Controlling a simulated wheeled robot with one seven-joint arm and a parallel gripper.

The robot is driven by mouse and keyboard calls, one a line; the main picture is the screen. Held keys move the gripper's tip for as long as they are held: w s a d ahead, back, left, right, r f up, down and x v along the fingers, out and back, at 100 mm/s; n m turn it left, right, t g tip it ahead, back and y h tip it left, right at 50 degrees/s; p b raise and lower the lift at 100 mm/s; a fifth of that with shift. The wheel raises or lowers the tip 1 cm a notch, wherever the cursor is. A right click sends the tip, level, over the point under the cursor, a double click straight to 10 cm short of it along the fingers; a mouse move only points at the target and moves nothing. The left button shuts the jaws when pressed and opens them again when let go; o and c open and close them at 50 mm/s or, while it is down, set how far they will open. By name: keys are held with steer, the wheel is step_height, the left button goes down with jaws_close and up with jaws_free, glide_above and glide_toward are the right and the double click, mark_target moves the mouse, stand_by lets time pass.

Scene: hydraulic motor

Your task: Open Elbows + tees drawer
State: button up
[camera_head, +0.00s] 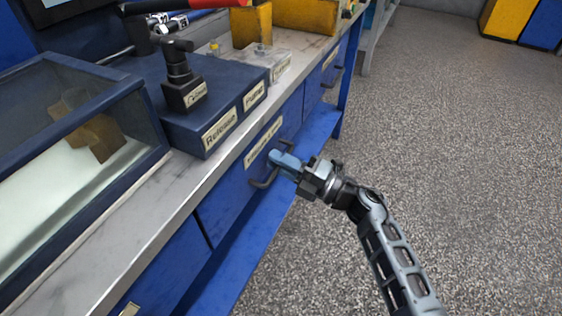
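A blue drawer (232,194) sits under the grey bench top, with a pale label (263,141) whose small text is hard to read. Its front looks flush with the bench. A dark bar handle (264,182) stands out from the drawer front. My gripper (279,162) reaches in from the right, with its light blue fingers at the handle's upper end. The fingers overlap the handle in this view. I cannot tell whether they are closed around it or only beside it.
A blue block labelled Release and Pump (190,132) stands on the bench top (160,190). A glass-sided case (80,150) is at left. Another drawer handle (333,77) lies farther along. A blue lower shelf (262,228) runs below the drawers. The speckled floor (470,150) at right is clear.

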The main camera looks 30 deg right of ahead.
jaws_close()
steer(key=r+p+v, duration=0.2)
steer(key=r+v, duration=0.1)
steer(key=v, duration=1.6)
steer(key=shift+s+d+r+p, duration=0.25)
steer(key=shift+s+d+p, duration=0.1)
steer(key=shift+s, duration=0.1)
steer(key=shift+o, duration=2)
jaws_free()
steer(key=v, duration=0.7)
steer(key=shift+s+d, duration=0.25)
steer(key=shift+s, duration=0.05)
